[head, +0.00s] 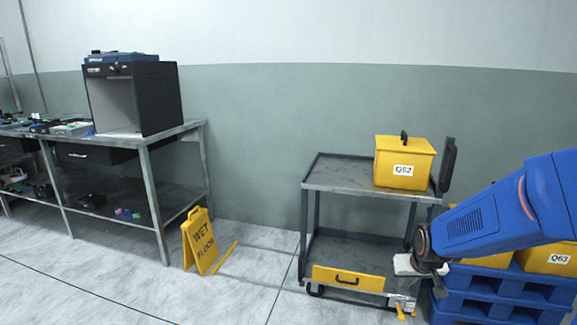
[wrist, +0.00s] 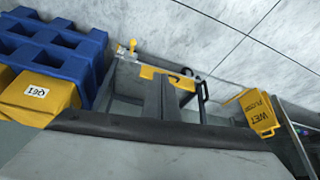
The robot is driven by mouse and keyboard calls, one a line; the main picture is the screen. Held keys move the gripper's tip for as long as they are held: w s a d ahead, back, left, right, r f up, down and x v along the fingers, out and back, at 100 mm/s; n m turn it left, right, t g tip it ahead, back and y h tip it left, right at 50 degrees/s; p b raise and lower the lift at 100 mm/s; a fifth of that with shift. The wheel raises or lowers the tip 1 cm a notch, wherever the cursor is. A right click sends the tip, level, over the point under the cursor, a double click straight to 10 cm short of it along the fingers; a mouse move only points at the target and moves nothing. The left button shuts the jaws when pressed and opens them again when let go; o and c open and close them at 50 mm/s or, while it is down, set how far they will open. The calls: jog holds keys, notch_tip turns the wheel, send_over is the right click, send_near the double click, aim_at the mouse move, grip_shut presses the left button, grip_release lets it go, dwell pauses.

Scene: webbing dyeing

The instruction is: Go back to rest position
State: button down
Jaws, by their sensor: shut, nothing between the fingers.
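My gripper (head: 436,282) hangs at the end of my blue arm at the right of the head view, in front of the cart's right side. It points down and holds nothing. In the wrist view two dark fingers (wrist: 161,88) stand side by side, shut, with nothing between them. A grey mass with a dark edge fills the bottom of that view.
A grey cart (head: 335,175) carries a yellow box labelled Q62 (head: 390,152). Blue pallets (head: 480,300) with yellow boxes (head: 545,260) stand at the right. A wet floor sign (head: 199,242) stands left of the cart, near a metal workbench (head: 150,135). Open floor lies in front.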

jog(key=s+a+r, duration=0.1)
jog(key=s+r, duration=0.3)
jog(key=s, duration=0.4)
jog(key=s+a+r, duration=0.2)
jog(key=s+r, duration=0.2)
jog(key=s, duration=0.5)
jog(key=s+a+r, duration=0.2)
jog(key=s+r, duration=0.2)
jog(key=s, duration=0.5)
jog(key=shift+s+a+r+n+g+y, duration=0.25)
jog(key=shift+n+g+y, duration=0.05)
jog(key=shift+n, duration=0.1)
jog(key=c, duration=2.4)
grip_release()
jog(key=shift+c, duration=0.2)
